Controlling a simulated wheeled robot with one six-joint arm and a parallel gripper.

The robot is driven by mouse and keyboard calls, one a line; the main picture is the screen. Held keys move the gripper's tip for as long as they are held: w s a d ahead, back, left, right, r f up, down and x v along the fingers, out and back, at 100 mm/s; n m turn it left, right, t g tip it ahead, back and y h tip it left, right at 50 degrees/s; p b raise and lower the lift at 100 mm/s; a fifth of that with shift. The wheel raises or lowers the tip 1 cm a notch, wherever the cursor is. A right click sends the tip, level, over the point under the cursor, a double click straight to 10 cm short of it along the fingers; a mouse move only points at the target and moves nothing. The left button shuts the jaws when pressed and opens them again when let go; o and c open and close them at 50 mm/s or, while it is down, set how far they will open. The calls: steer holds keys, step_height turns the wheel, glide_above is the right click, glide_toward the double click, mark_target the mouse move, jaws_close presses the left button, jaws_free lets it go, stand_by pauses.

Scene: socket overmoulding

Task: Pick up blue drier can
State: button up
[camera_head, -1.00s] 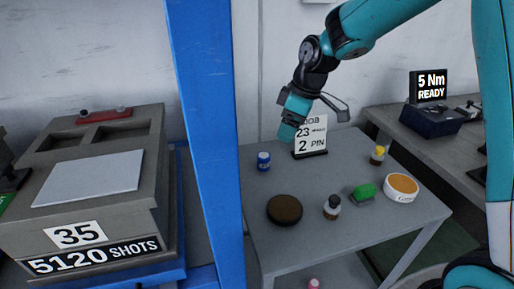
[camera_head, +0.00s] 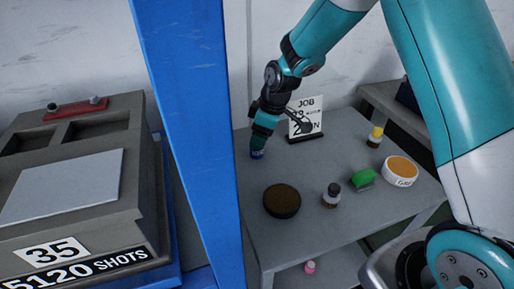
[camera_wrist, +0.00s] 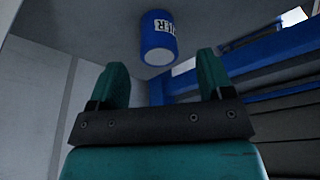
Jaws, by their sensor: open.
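The blue drier can (camera_head: 257,155) stands on the grey table near its back left corner, mostly hidden behind my gripper in the head view. In the wrist view the can (camera_wrist: 158,40) shows whole, blue with a white label band and part of its lettering. My gripper (camera_head: 259,147) is right above or at the can in the head view. In the wrist view its two teal fingers (camera_wrist: 162,75) are spread apart, and the can lies just beyond the fingertips, roughly centred between them. Nothing is held.
A job sign (camera_head: 305,118) stands close to the right of my gripper. A dark round pad (camera_head: 282,201), a dark bottle (camera_head: 331,195), a green item (camera_head: 363,179), a yellow-topped bottle (camera_head: 375,137) and an orange-filled tub (camera_head: 401,171) share the table. A blue post (camera_head: 190,130) rises at left.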

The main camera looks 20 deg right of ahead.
steer(key=x, duration=0.5)
steer(key=shift+w+a+f, duration=0.15)
steer(key=shift+w+f, duration=0.05)
steer(key=shift+f, duration=0.1)
steer(key=shift+c, duration=0.5)
steer(key=c, duration=0.9)
